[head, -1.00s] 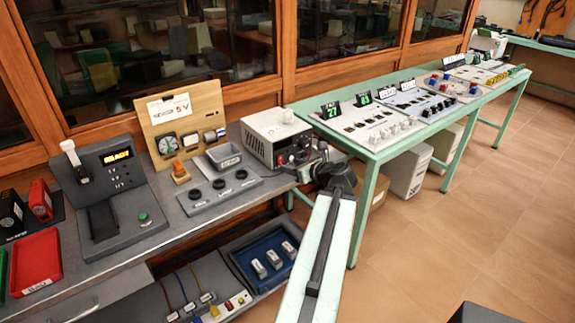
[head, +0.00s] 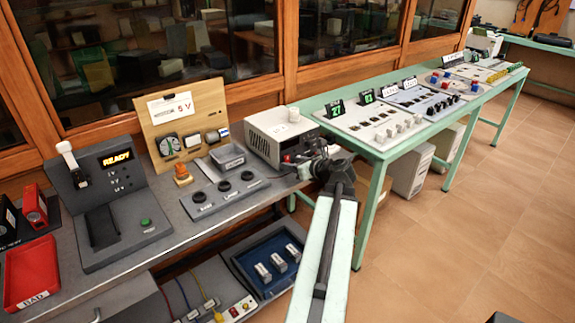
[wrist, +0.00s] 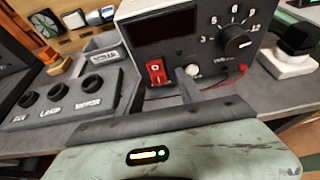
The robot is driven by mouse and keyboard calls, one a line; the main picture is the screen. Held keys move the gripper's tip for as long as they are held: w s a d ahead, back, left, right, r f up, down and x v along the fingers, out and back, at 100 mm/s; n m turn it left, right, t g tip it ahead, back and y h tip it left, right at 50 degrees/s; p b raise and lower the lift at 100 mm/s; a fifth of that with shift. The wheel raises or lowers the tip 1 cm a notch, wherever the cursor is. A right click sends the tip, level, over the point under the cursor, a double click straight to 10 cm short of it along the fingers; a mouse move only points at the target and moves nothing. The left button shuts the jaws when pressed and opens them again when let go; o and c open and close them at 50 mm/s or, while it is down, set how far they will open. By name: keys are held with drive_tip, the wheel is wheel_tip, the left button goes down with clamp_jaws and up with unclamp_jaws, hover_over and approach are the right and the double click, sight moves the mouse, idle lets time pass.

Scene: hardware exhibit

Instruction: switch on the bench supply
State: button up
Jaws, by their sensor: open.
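The bench supply (head: 279,136) is a pale box with a dark front at the right end of the grey bench. In the wrist view its front (wrist: 205,18) faces me, with a dark, blank display (wrist: 165,37), a red rocker switch (wrist: 156,72) marked 0 near its top, and a black dial (wrist: 235,40). My gripper (head: 333,166) is open and empty, close in front of the supply. In the wrist view a grey finger of my gripper (wrist: 188,84) points at the lower front, just right of the red switch. I cannot tell whether it touches.
A panel with three black knobs (wrist: 62,94) and a grey tray (wrist: 105,55) stand left of the supply. Red and black leads (wrist: 240,75) hang at its right front, beside a black-topped white block (wrist: 292,55). A green table (head: 370,145) stands right.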

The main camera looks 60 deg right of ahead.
drive_tip(key=shift+w, duration=0.15)
clamp_jaws()
drive_tip(key=f+t+b, duration=0.1)
drive_tip(key=b, duration=0.2)
drive_tip(key=shift+f, duration=0.2)
drive_tip(key=shift+a+f+t+b, duration=0.15)
drive_tip(key=shift+t+b, duration=0.35)
drive_tip(key=shift+b, duration=0.7)
drive_tip(key=t+h+b, duration=0.1)
drive_tip(key=b, duration=0.1)
drive_tip(key=shift+b, duration=0.3)
drive_tip(key=shift+r+t+b, duration=0.3)
drive_tip(key=shift+r, duration=0.05)
unclamp_jaws()
